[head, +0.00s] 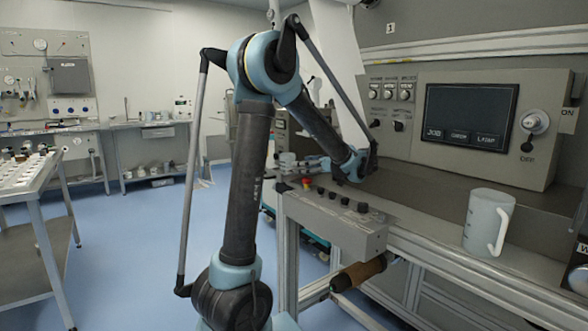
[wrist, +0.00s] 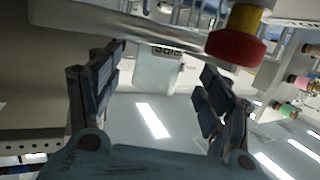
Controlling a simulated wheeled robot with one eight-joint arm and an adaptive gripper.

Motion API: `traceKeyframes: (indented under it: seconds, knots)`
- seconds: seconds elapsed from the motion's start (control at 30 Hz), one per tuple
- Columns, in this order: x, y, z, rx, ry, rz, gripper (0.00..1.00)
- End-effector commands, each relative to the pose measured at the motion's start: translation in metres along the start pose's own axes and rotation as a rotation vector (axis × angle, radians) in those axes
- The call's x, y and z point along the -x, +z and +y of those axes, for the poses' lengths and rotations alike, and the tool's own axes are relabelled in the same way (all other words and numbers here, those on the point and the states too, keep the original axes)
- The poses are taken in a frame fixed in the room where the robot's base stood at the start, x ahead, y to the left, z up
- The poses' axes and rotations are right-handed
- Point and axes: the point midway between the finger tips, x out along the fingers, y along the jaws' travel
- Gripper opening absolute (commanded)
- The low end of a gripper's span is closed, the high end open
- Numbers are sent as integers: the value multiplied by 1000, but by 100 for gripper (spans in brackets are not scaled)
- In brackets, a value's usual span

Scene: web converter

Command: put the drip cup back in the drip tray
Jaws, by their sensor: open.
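A pale, translucent cup with a handle (head: 488,222) stands upright on the machine ledge at the right in the head view. It is the only cup I can make out clearly, and I cannot tell if it is the drip cup. I cannot make out a drip tray for certain. My gripper (wrist: 164,60) is open in the wrist view, its fingers wide apart with nothing seen held between them. In the head view it is near the left end of the grey control box, well left of the cup, partly hidden by my arm.
A red stop button on a yellow collar (wrist: 236,48) is close to my right finger in the wrist view. The grey control box (head: 335,217) projects from the machine front. A screen panel (head: 470,120) stands behind the ledge. A bench with small parts (head: 28,172) is at left.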

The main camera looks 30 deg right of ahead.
Motion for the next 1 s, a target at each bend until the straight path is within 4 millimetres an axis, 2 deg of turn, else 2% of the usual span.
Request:
traceKeyframes:
  seconds: [0.03, 0.2, 0.4, 1.0]
  knots:
    - [11, 0, 1, -1, 5, 0, 72]
    - [39, 0, 0, -1, 2, 0, 72]
    - [57, 0, 0, 0, 1, 0, 72]
    - [60, 0, 0, 0, 0, 0, 72]
